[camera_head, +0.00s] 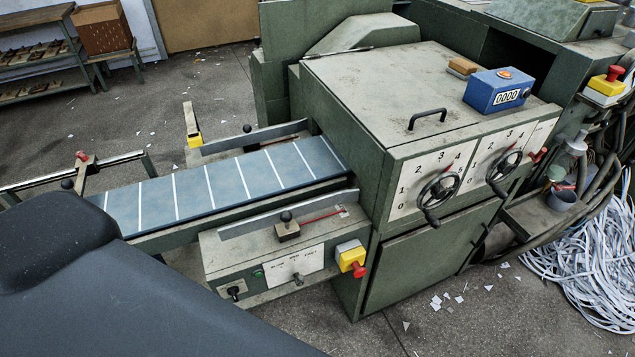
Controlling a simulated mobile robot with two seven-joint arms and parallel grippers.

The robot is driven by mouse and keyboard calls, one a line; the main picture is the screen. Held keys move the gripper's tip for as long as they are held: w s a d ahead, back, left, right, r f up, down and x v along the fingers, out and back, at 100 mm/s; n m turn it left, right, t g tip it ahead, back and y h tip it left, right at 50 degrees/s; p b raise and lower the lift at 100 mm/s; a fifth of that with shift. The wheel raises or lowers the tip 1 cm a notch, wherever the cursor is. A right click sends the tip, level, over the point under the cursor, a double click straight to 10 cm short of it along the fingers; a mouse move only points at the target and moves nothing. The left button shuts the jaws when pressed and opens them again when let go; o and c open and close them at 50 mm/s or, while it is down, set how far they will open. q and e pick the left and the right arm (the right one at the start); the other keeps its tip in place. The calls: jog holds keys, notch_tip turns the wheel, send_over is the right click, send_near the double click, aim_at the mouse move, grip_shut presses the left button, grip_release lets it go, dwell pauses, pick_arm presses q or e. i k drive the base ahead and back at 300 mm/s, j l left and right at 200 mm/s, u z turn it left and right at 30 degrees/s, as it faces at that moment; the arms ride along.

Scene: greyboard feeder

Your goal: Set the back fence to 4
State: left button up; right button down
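A blue feed belt (190,192) with white cross lines runs into the green-grey machine. A thin metal fence (278,132) stands along its far side, with a black knob (247,128) beside it. A similar fence (256,217) stands along the near side, with a black-knobbed block (287,230) and a red line near it. Two handwheels sit on white dials: the left handwheel (439,188) and the right handwheel (504,164). No scale is readable at the far fence. Neither gripper is in view.
A yellow block with a red button (351,258) juts from the near control panel (292,266). A blue counter box (497,91) sits on the machine top. Paper strips (590,270) heap at right. A dark grey shape covers the lower left.

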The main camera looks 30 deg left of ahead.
aim_at(249, 142)
jog(key=u, duration=1.25)
jog(key=k+z, duration=0.3)
jog(key=i, duration=0.1)
